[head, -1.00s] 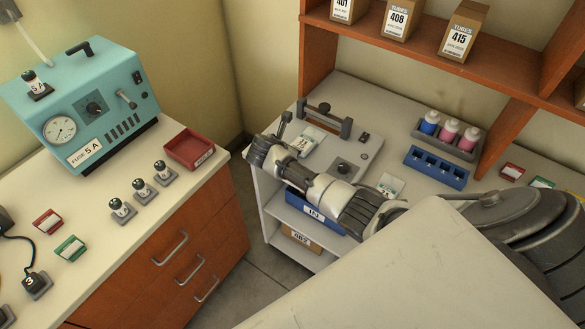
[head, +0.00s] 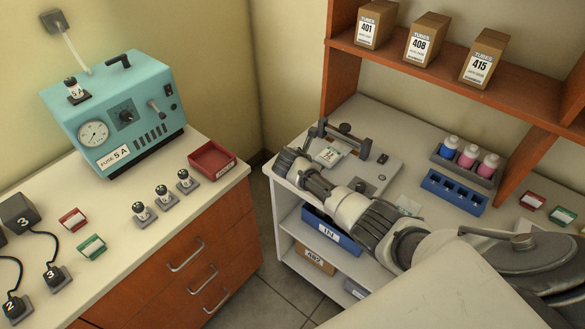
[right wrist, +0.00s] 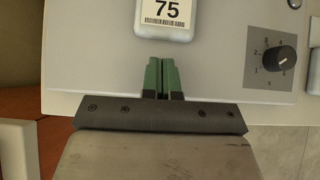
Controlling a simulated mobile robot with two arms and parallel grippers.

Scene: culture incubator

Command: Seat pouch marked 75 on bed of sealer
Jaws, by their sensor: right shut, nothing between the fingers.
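The pouch marked 75 (right wrist: 165,15) is at the top of the right wrist view, pale with a printed label, cut off by the frame edge. In the head view a pouch (head: 328,156) lies on the grey sealer (head: 376,168), by its raised bar; its number is too small to read there. My right gripper (right wrist: 162,77) is shut and empty, its green fingertips just short of the pouch's near edge, over the sealer's plate. In the head view my right arm covers the sealer's front and hides the fingertips. My left gripper is not in view.
Another pouch (head: 408,205) lies right of the sealer, partly behind my arm. A blue rack (head: 453,192) and a bottle tray (head: 440,158) stand farther right. The dial (right wrist: 283,60) is on the sealer's plate. A blue IN bin (head: 332,232) is on the shelf below.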

